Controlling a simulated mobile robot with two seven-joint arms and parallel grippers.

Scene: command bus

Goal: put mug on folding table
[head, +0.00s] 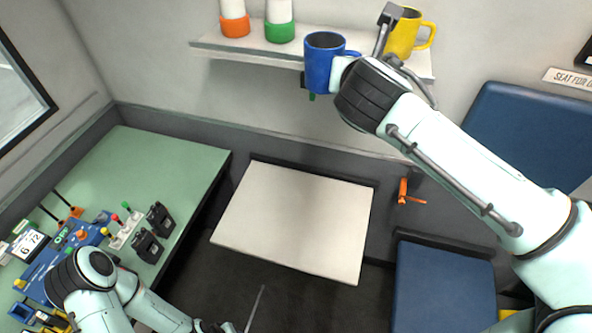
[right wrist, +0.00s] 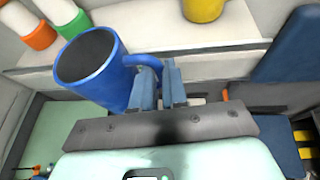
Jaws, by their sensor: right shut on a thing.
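The blue mug (head: 321,62) is upright in front of the wall shelf's edge in the head view. In the right wrist view the blue mug (right wrist: 95,68) is at the left, its open top showing a dark inside. My right gripper (right wrist: 170,85) is shut on the mug's handle; in the head view my wrist mostly hides the fingers. The folding table (head: 295,220) is a bare white panel against the wall, below the mug in the head view. My left arm is at the bottom left, and a thin grey part of its gripper (head: 254,309) shows at the bottom edge.
The shelf (head: 255,55) holds a yellow mug (head: 405,36) and white containers with orange (head: 235,27) and green (head: 280,32) bases. A green desk (head: 180,160) with radios and a blue console is at the left. A blue seat (head: 445,285) stands right of the folding table.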

